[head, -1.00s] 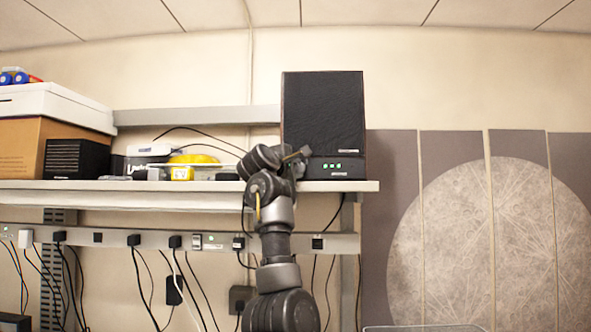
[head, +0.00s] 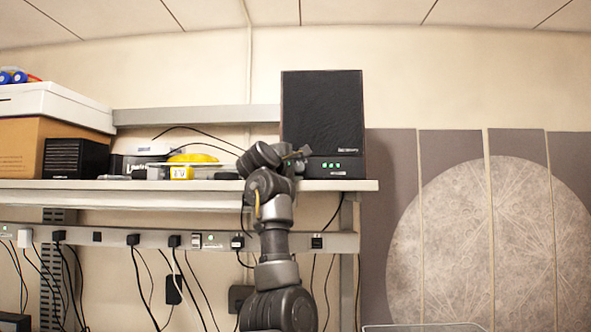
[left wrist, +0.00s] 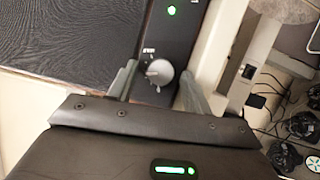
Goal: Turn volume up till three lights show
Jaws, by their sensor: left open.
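My left gripper (head: 300,154) is at the lower left of the speaker's front. In the left wrist view its fingers (left wrist: 156,76) are open, one on each side of the knob, with small gaps. My right gripper is not in view.
The shelf (head: 200,186) also bears a small black box (head: 76,158), a clear tray with yellow items (head: 190,170) and cardboard boxes (head: 25,145) at left. A power strip with several plugs and hanging cables (head: 135,240) runs below.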

